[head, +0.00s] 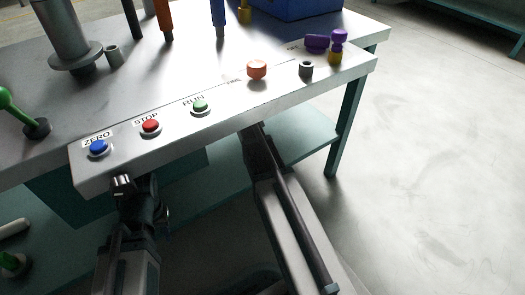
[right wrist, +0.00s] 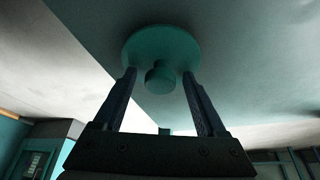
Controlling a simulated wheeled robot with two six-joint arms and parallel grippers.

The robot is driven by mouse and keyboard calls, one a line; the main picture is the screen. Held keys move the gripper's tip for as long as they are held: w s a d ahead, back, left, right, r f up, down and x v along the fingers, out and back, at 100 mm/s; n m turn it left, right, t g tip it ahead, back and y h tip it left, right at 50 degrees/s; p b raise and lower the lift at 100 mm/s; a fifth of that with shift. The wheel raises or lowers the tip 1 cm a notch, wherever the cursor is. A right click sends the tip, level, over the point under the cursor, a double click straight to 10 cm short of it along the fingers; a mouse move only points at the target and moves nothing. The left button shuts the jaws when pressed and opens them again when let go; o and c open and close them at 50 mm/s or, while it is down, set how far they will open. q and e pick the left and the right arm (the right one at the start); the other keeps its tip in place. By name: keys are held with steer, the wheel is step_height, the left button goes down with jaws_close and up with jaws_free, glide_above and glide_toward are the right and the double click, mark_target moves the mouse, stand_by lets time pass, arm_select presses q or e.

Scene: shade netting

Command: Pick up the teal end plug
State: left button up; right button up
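The teal end plug, a wide round disc (right wrist: 150,45) with a short knob (right wrist: 160,77), shows in the right wrist view. My right gripper (right wrist: 159,75) has its fingers apart, one on each side of the knob, with a small gap showing at each side. I cannot make out the plug in the head view. There, the end of my right arm (head: 258,140) reaches the bench's front edge, and its fingers are hidden. My left gripper (head: 122,182) is just below the front edge near the blue ZERO button (head: 98,148); its opening is unclear.
The bench (head: 200,70) carries a red STOP button (head: 151,126), a green RUN button (head: 200,105), an orange knob (head: 257,69), a grey ring (head: 306,69) and purple pieces (head: 317,43). A teal lower shelf (head: 300,143) lies beneath. Open floor (head: 430,150) is at right.

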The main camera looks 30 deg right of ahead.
jaws_close()
steer(key=shift+r, duration=0.15)
steer(key=shift+r+p, duration=0.5)
steer(key=shift+p, duration=0.15)
step_height(320, 180, up, 3)
steer(key=p, duration=0.2)
steer(key=shift+f+p, duration=0.1)
steer(key=shift+p, duration=0.25)
steer(key=s+d, duration=0.1)
steer(key=s, duration=1.7)
steer(key=shift+d+f, duration=0.2)
steer(key=shift+f, duration=0.1)
